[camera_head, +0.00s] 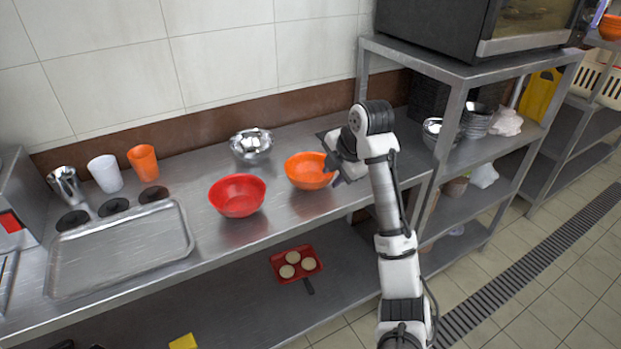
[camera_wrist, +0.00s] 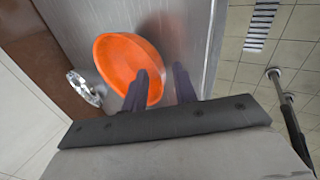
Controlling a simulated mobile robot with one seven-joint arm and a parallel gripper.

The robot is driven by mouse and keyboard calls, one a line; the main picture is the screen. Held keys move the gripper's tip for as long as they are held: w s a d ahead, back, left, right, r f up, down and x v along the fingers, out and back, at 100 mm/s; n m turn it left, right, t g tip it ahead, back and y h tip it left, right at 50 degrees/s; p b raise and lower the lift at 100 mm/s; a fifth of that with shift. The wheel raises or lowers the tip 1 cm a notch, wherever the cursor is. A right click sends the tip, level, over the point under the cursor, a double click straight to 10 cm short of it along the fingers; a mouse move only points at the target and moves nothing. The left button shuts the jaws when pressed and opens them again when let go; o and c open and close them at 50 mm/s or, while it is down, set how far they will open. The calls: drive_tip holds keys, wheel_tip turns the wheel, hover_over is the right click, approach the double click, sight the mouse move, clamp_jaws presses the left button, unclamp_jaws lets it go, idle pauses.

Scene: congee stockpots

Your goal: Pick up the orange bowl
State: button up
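The orange bowl (camera_head: 306,171) stands upright on the steel counter, right of the red bowl. My gripper (camera_head: 338,171) is at the bowl's right side in the head view, with its fingertips partly hidden by my own wrist. In the wrist view, the orange bowl (camera_wrist: 122,62) fills the middle left. My gripper's two dark fingers (camera_wrist: 160,70) are apart, one over the bowl's inside and the other outside its near rim. Whether either finger touches the bowl cannot be told.
The red bowl (camera_head: 238,196) and a metal bowl (camera_head: 252,144) stand close by. Cups, including an orange cup (camera_head: 144,163), and a metal tray (camera_head: 120,249) are at left. A tall steel shelf (camera_head: 449,130) rises at right. A red pan (camera_head: 288,254) lies on the lower shelf.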

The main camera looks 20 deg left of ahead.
sight(326, 180)
drive_tip(key=x, duration=0.2)
drive_tip(key=p+x, duration=0.1)
drive_tip(key=shift+s+a+f, duration=0.15)
drive_tip(key=shift+a+f, duration=0.1)
drive_tip(key=shift+a, duration=0.2)
drive_tip(key=shift+a+f+p, duration=0.2)
drive_tip(key=shift+f+p, duration=0.1)
drive_tip(key=shift+f, duration=0.25)
clamp_jaws()
